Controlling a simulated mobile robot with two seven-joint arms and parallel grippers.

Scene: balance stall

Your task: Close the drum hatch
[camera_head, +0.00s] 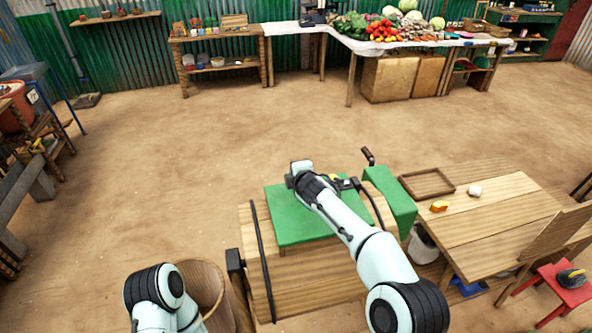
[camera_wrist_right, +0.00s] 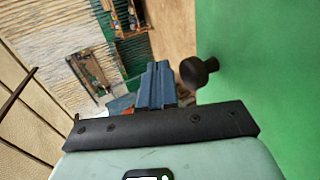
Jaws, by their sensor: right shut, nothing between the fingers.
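The drum (camera_head: 261,275) is a wooden slatted body with dark straps. Its green hatch (camera_head: 285,222) is a flat panel on the upper side; I cannot tell whether a gap remains beneath it. My right arm reaches across the hatch, hiding part of it. In the right wrist view, the right gripper (camera_wrist_right: 156,82) is shut and empty, its fingers beside a black knob (camera_wrist_right: 198,71) that stands out from the green panel (camera_wrist_right: 268,80). I cannot tell whether they touch. My left arm shows at lower left in the head view; its gripper is not visible.
A green housing (camera_head: 391,197) with a crank handle (camera_head: 368,156) is at the drum's right. Beyond it is a wooden table (camera_head: 487,215) with a tray frame (camera_head: 427,182) and small items. A tall round container (camera_head: 208,285) stands by my left arm. The floor behind is clear.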

